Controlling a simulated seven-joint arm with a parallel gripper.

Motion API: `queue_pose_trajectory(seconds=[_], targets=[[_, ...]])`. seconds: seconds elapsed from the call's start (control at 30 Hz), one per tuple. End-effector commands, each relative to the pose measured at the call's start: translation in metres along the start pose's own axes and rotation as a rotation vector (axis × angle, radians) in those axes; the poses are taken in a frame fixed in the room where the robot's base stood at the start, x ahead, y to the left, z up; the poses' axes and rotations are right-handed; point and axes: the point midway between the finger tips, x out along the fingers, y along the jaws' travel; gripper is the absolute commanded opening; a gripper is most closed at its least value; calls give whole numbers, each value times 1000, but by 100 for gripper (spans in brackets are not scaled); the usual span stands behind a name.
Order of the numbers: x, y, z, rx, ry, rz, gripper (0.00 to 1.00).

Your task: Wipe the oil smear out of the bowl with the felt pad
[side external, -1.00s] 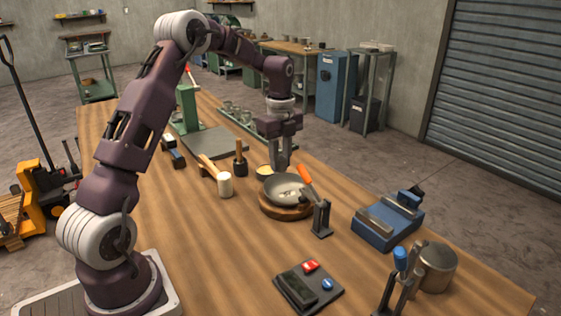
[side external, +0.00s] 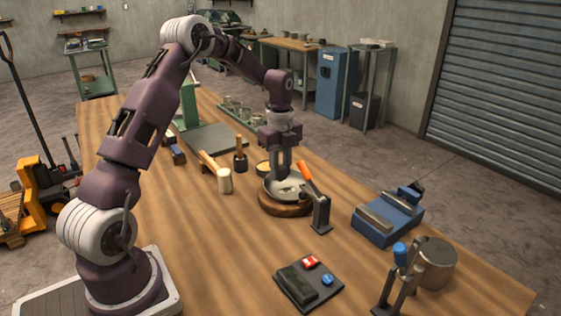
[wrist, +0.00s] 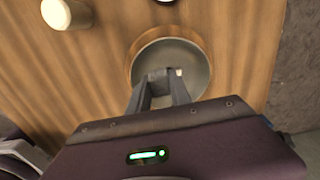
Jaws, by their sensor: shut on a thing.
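The grey metal bowl (side external: 269,189) sits on a round wooden base (side external: 284,210) on the bench; in the wrist view the bowl (wrist: 195,58) is just ahead of my fingers. My gripper (side external: 283,181) points down with its fingertips inside the bowl. In the wrist view my gripper (wrist: 158,76) is shut on a small grey piece, which I take for the felt pad; it is mostly hidden between the fingers. A small pale patch (wrist: 179,72) shows beside the right fingertip. I cannot tell whether it is the oil smear. Contact between pad and bowl is unclear.
An orange-handled clamp (side external: 316,205) stands close at the bowl's right. A small yellow-filled dish (side external: 263,168) is just behind it. A button panel (side external: 308,285) lies in front. Bench between is clear.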

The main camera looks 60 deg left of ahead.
Motion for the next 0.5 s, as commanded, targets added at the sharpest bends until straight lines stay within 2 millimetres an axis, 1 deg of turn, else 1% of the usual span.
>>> queue_pose_trajectory(seconds=[0.3,0.37,0.4,0.5], targets=[[30,0,0,0,0,2,0],[40,0,0,0,0,3,0],[44,-4,-1,1,0,1,0],[42,-14,-4,1,-1,-1,0]])
